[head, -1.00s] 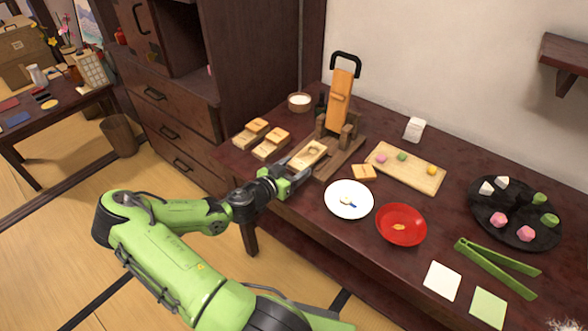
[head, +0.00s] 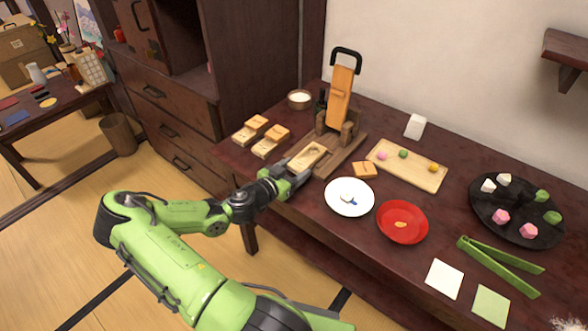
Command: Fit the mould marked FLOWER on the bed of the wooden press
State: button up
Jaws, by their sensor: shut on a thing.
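The wooden press (head: 340,98) stands at the back of the dark table, its lever raised and topped with a black handle. Its flat bed (head: 343,157) reaches toward me. My gripper (head: 292,172) is shut on a pale wooden mould (head: 307,157) at its near end. The mould lies over the front left part of the bed; I cannot tell whether it is seated or just above it. A hollow shows in its top, but any marking is too small to read. Two other wooden moulds (head: 251,130) (head: 271,142) lie left of the press.
A small wooden block (head: 364,170) sits right of the bed, near a board with coloured sweets (head: 420,178). A white plate (head: 336,207) and red dish (head: 402,238) stand in front. A small bowl (head: 300,99) is behind the moulds. Green tongs (head: 497,258) lie at the right.

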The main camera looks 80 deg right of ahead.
jog(key=shift+f, duration=0.3)
jog(key=o, duration=1)
jog(key=shift+c, duration=0.2)
jog(key=p+v, duration=0.2)
jog(key=v, duration=1.3)
jog(key=shift+w+a+r, duration=0.15)
jog(key=shift+a+r, duration=0.05)
jog(key=shift+a, duration=0.1)
